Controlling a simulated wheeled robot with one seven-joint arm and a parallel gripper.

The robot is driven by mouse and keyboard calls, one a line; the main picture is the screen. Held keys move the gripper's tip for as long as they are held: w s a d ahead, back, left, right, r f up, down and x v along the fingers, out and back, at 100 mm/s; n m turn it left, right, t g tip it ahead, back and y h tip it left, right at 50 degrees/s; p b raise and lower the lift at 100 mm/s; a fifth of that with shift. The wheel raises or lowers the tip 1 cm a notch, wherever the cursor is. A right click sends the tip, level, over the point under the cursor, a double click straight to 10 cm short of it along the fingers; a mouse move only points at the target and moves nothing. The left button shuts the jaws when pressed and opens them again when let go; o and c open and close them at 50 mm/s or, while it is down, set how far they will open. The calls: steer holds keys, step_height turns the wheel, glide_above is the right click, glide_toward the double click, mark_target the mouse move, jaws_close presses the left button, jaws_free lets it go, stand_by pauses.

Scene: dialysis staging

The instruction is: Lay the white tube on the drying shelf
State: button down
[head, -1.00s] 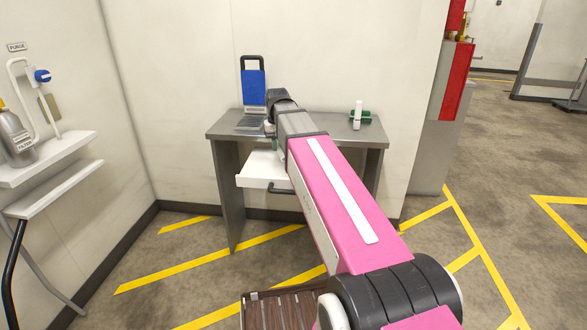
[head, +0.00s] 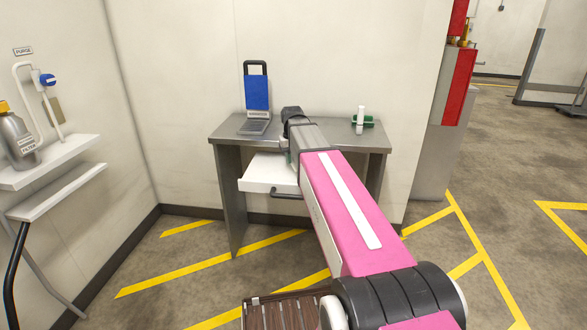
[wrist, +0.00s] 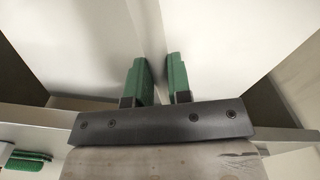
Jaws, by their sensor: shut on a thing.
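A white tube (head: 361,120) stands upright beside a green holder (head: 369,121) on the right of the grey table (head: 345,138). Which surface is the drying shelf is not clear. A white wall shelf (head: 55,163) is at the left.
A white drawer (head: 262,172) with a dark handle (head: 287,196) sticks out under the tabletop. A blue-panelled device (head: 257,95) stands on the table's left. A grey bottle (head: 17,140) stands on the wall shelf.

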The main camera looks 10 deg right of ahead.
mark_target(294, 173)
steer(key=shift+d+f, duration=0.3)
steer(key=shift+d, duration=0.05)
steer(key=shift+f, duration=1.9)
steer(key=c, duration=1.1)
jaws_free()
steer(key=shift+f, duration=0.1)
steer(key=shift+o, duration=0.2)
step_height(294, 173, up, 12)
steer(key=shift+r, duration=0.15)
